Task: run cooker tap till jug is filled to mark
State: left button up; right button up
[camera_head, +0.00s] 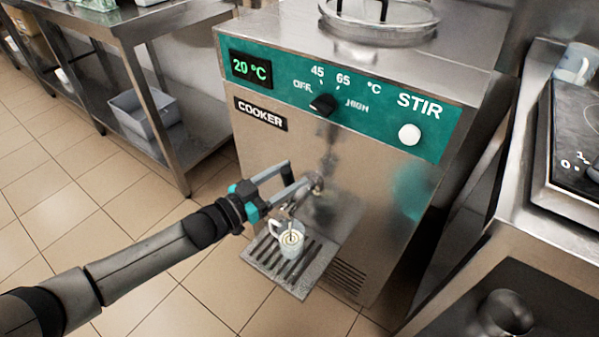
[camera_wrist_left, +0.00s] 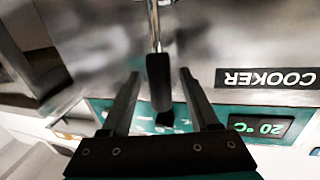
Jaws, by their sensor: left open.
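The cooker (camera_head: 290,150) is a steel cabinet with a teal panel reading 20 °C. Its tap (camera_head: 316,182) sticks out of the front, partly hidden by my left gripper (camera_head: 296,178). In the left wrist view, the tap's dark handle (camera_wrist_left: 159,80) lies between the two fingers of my left gripper (camera_wrist_left: 160,74), which are open with gaps showing on both sides. A small white jug (camera_head: 289,243) stands upright on the slatted drip tray (camera_head: 315,268) below the tap. The level in the jug and its mark are too small to read. My right gripper is not in view.
The cooker panel has a black knob (camera_head: 323,104) and a white STIR button (camera_head: 409,134). A steel table (camera_head: 150,25) with a grey bin (camera_head: 146,112) on its lower shelf stands left. A steel counter with a hob (camera_head: 578,140) is close on the right. The tiled floor at left is clear.

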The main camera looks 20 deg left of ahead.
pick_arm(q)
jog(key=shift+b+x, duration=0.45)
jog(key=shift+x, duration=1.25)
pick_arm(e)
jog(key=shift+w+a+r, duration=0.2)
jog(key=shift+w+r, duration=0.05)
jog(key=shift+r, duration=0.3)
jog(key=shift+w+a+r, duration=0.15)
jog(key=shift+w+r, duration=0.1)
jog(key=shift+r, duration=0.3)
pick_arm(q)
jog(key=shift+c, duration=0.3)
grip_shut()
